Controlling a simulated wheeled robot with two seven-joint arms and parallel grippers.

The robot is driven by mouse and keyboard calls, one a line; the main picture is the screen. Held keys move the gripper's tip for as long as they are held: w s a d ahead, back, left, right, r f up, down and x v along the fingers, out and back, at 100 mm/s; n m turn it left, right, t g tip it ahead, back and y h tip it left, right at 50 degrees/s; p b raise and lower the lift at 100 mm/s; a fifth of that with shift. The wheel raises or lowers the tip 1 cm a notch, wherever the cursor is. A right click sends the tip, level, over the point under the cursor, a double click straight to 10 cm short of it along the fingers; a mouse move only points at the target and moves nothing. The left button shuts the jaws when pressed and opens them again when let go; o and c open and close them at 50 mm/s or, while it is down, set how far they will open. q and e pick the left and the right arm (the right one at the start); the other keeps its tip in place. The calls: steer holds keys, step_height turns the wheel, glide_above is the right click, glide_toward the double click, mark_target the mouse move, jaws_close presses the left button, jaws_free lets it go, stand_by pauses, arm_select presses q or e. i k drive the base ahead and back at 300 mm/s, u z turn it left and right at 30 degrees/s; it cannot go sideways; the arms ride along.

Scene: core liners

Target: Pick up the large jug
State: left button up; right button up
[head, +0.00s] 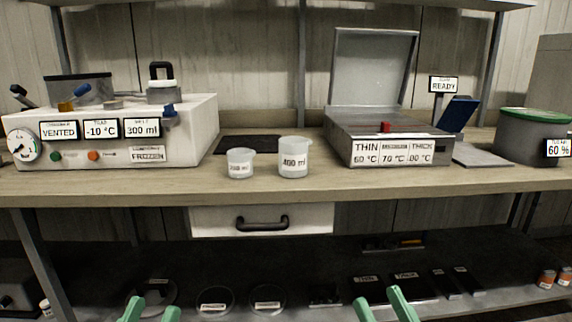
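The large jug (294,160) is a clear cup-like vessel with a pouring lip and a label that seems to read 400 ml. It stands upright on the bench top, near the middle. A smaller, similar jug (240,165) stands just left of it, apart from it. My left gripper (150,312) shows at the bottom edge with two green fingers apart and nothing seen between them. My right gripper (385,304) is at the bottom, right of centre, its green fingers apart and empty. Both are low in the picture, well away from the jugs.
A white machine (190,140) stands left on the bench (180,185). A grey lidded box (390,145), lid raised, stands right of the jugs. A dark plate (248,144) lies behind them. A drawer (262,220) is below. A green-lidded bin (533,140) is far right.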

mark_target(293, 151)
steer(key=z, duration=1.65)
steer(key=i, duration=1.2)
steer(key=u, duration=2.2)
